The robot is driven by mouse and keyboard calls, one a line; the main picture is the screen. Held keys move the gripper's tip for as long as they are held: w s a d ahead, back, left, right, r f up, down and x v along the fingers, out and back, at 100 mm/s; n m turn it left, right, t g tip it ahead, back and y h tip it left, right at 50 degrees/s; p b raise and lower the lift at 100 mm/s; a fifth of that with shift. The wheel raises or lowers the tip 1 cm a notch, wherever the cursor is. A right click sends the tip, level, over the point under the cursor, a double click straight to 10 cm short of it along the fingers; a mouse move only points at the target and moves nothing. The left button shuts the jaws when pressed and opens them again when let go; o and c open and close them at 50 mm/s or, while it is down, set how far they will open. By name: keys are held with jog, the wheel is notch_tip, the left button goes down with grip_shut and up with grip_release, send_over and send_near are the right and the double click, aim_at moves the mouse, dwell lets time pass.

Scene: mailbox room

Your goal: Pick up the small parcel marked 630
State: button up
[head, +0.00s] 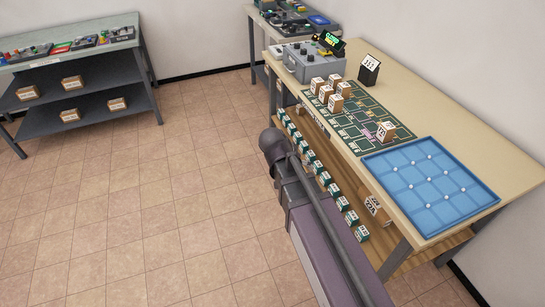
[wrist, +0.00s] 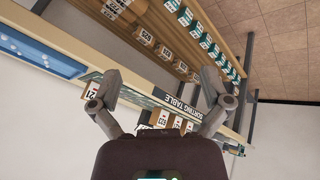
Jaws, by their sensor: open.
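Several small brown parcels with white number labels (head: 335,103) stand in a group on the green sorting mat (head: 350,122) in the head view. One more parcel (head: 386,132) stands apart, near the blue tray. The numbers are too small to read surely, so I cannot tell which parcel is 630. In the wrist view, my gripper (wrist: 160,80) is open with nothing between its fingers. A few labelled parcels (wrist: 162,118) show beyond it, low between the fingers, and a lone parcel (wrist: 92,92) shows beside the left finger. The gripper's fingers are not visible in the head view.
The blue tray (head: 432,185) lies at the near end of the table. A black number sign (head: 369,70) and grey machine (head: 313,62) stand farther back. Green-and-white boxes (head: 325,178) line the shelf below. Another bench (head: 75,55) stands at left; the floor between is clear.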

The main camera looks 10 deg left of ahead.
jog(key=s+d+f+n+g+y, duration=0.1)
jog(key=s+d, duration=0.3)
jog(key=d, duration=0.4)
jog(key=s+d+f+n+g+y, duration=0.1)
jog(key=s+d+y, duration=0.3)
jog(key=d, duration=0.4)
jog(key=shift+s+f+n+g, duration=0.3)
jog(key=shift+f+g, duration=0.1)
jog(key=shift+g, duration=0.5)
